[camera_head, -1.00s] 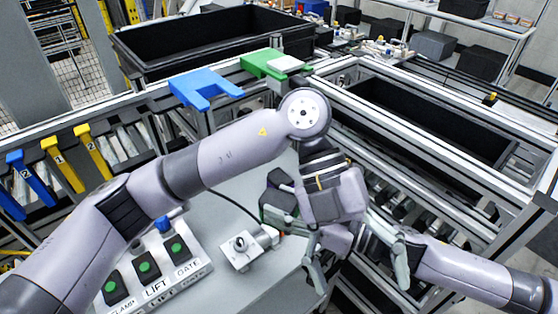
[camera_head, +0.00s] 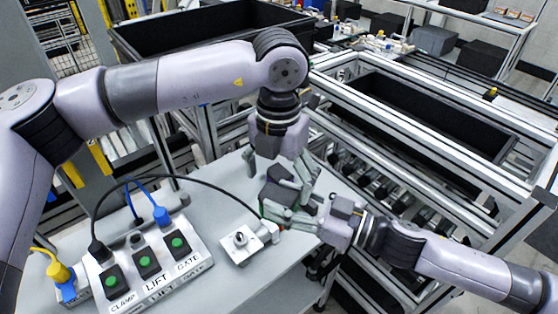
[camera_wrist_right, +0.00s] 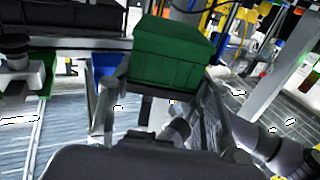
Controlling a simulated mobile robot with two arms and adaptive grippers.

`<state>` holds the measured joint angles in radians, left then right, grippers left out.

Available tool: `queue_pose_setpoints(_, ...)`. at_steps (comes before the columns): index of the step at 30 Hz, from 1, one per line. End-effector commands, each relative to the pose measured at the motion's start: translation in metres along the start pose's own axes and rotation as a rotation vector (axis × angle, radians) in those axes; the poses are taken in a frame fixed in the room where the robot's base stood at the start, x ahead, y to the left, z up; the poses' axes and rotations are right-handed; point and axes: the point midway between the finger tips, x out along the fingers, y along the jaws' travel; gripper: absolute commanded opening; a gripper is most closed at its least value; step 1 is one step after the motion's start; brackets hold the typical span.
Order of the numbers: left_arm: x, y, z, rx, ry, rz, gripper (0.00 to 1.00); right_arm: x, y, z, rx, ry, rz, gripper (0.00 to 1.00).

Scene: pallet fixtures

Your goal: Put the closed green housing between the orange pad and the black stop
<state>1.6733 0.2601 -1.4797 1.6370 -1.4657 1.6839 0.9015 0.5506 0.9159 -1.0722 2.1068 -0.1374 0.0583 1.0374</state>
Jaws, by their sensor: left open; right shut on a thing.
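The green housing (camera_wrist_right: 172,52) appears as a closed green box between the fingers of my right gripper (camera_wrist_right: 160,98) in the right wrist view. I cannot make out the orange pad or the black stop in either current view.
A switch box (camera_head: 150,262) with green buttons and cables stands on the grey table at the front left. A small metal block with a knob (camera_head: 243,243) sits just left of the right gripper. Framed conveyor rails and a black bin (camera_head: 430,115) lie to the right.

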Motion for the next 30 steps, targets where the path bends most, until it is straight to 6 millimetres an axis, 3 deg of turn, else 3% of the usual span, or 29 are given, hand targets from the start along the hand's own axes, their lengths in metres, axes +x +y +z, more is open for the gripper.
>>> queue_pose_setpoints(6, 0.041, -0.001, -0.001, 0.001, 0.003, -0.001, 0.83, 0.0, 0.0, -0.001, 0.0, 0.001, -0.001, 0.12)
queue_pose_setpoints(12, 0.062, -0.001, -0.001, -0.001, 0.001, -0.001, 0.83, 0.0, 0.0, -0.001, 0.0, 0.001, -0.001, 0.12)
queue_pose_setpoints(24, 0.068, -0.001, 0.0, -0.001, -0.001, -0.001, 0.83, 0.0, 0.0, -0.001, 0.0, 0.001, -0.001, 0.12)
queue_pose_setpoints(30, 0.068, -0.001, 0.0, -0.001, 0.0, -0.001, 0.69, 0.0, 0.0, -0.001, -0.001, 0.001, -0.001, 0.12)
